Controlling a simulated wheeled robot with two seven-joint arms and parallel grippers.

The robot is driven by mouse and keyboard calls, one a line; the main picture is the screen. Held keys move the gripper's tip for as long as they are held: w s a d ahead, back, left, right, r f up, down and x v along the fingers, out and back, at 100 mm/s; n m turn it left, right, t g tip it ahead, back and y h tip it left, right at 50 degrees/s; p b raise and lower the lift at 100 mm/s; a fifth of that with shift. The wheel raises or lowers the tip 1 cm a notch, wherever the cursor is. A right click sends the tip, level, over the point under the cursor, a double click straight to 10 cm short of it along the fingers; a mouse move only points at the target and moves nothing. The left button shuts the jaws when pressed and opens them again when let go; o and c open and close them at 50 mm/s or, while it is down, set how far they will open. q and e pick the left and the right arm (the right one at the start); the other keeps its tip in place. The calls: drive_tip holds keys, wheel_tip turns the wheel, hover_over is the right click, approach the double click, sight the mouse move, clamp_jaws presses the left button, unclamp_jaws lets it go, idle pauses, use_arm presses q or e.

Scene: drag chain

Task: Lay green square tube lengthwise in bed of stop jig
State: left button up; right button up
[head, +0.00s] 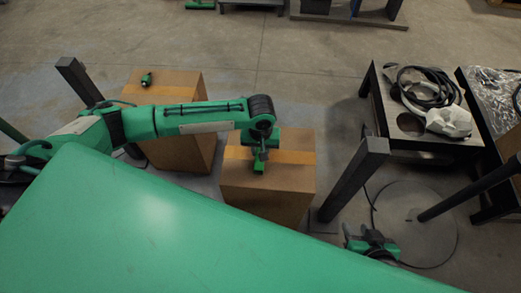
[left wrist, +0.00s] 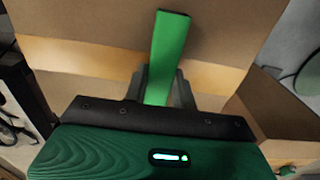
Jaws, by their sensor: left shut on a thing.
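My left gripper (head: 260,157) is shut on the green square tube (left wrist: 169,50). In the left wrist view the tube is a long bright green bar between the two fingers (left wrist: 161,92), sticking out past their tips. In the head view the gripper and tube (head: 259,168) are over the middle cardboard box; I cannot tell whether the tube touches it. My right gripper (head: 370,240) is at the lower right, away from the tube, and its jaw opening is unclear. I cannot make out the stop jig in either view.
The middle cardboard box (head: 265,197) has an orange tape band. A second box (head: 185,85) at its left carries a small green and black item (head: 146,79). At the right, a dark table (head: 385,125) holds black cable and a whitish bundle. Dark posts stand between.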

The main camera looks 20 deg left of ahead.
use_arm(q)
drive_tip(key=o, duration=1)
drive_tip(key=shift+f, duration=0.1)
